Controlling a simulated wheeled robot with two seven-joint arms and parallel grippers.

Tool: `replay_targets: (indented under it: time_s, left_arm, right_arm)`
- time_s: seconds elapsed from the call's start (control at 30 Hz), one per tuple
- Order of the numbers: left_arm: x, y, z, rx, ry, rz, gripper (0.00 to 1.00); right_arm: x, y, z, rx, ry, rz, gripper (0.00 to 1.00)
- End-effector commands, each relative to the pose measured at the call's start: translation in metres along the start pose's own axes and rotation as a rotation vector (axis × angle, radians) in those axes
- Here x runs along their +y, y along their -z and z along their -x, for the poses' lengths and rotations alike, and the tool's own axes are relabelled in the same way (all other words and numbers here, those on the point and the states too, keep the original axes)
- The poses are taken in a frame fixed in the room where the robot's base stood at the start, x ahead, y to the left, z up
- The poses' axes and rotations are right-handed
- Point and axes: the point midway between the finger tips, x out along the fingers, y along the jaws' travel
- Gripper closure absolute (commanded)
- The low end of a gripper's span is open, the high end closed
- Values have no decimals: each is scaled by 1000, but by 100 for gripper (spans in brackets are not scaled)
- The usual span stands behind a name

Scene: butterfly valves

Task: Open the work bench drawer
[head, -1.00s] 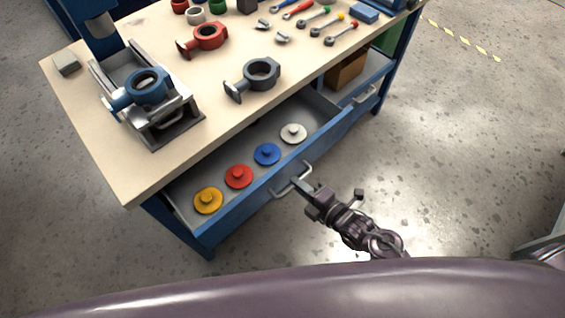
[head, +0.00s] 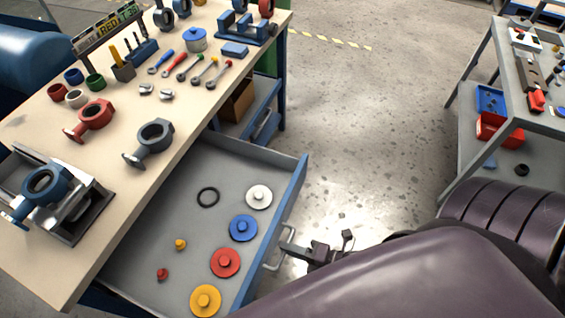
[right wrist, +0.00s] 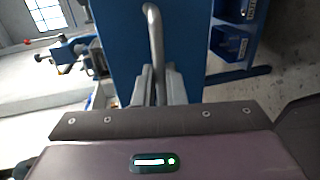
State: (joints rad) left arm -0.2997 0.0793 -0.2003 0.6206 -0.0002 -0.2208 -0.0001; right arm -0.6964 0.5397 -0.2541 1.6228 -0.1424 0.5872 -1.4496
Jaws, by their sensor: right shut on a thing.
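The work bench drawer (head: 168,222) is pulled far out from under the bench top (head: 75,250). Inside lie white, blue, red and yellow discs, a black ring (head: 208,197) and small red and yellow knobs. Its blue front carries a metal handle (head: 280,245), which also shows in the right wrist view (right wrist: 154,40). My right gripper (head: 288,246) is at the handle; in the right wrist view its fingers (right wrist: 158,88) are closed on the bar. My arm hides part of the drawer front's near end. My left gripper is not in view.
Valve bodies, wrenches and a vise-like fixture (head: 60,190) stand on the bench top. A grey side table (head: 500,75) with red and blue bins is at the right. The floor (head: 370,130) between them is clear.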

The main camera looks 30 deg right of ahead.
Motion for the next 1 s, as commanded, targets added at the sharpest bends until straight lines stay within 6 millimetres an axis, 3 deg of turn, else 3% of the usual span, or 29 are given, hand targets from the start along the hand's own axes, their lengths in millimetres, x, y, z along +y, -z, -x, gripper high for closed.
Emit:
replay_targets:
  time_s: [0.37,0.4,0.53,0.83,1.0]
  left_arm:
    - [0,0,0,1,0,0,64]
    - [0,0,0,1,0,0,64]
    - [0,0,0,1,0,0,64]
    - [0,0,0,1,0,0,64]
    - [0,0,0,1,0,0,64]
  right_arm:
    - [-2,0,2,0,3,-1,100]
    - [-2,0,2,0,3,-1,86]
    - [-1,0,2,0,2,-1,69]
    - [-1,0,3,0,1,-1,69]
    - [-2,1,24,2,5,-1,69]
